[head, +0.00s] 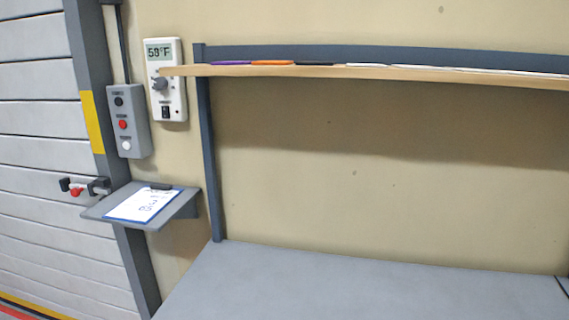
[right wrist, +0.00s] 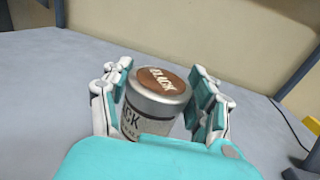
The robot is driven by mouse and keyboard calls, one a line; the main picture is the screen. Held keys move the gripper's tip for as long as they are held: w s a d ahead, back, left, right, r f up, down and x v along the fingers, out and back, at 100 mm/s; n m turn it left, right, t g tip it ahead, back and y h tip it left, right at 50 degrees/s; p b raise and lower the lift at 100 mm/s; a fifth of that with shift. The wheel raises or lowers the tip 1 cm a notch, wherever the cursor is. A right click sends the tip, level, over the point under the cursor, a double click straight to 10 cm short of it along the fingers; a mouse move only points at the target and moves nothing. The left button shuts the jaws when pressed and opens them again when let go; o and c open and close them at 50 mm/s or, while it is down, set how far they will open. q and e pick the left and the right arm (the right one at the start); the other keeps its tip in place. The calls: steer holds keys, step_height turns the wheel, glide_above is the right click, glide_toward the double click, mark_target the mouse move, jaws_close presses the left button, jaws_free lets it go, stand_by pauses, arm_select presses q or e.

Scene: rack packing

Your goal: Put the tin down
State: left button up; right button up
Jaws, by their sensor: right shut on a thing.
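The tin (right wrist: 160,95) shows in the right wrist view. It is a silver can with a brown lid marked "BLACK" and a pale label with dark print. My right gripper (right wrist: 160,100) is shut on the tin, with one teal and white finger on each side of it. The tin's lower part is hidden behind the gripper's palm, so I cannot tell whether it touches the grey tabletop (right wrist: 60,95). Neither gripper shows in the head view, and my left gripper is not in view.
In the head view the grey tabletop (head: 370,290) is bare where it shows. A wooden shelf (head: 430,75) with flat coloured items runs above it. A clipboard (head: 145,204) lies on a small wall ledge (head: 180,208) at left. A yellow item (right wrist: 311,124) is at right in the wrist view.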

steer(key=shift+s+a+r+n+y, duration=0.1)
steer(key=shift+a+r+n+y, duration=0.2)
steer(key=shift+a+y, duration=0.15)
steer(key=shift+s+a+r+n+y, duration=0.15)
steer(key=shift+a+n+y, duration=0.15)
steer(key=shift+a+y, duration=0.15)
steer(key=shift+w, duration=0.1)
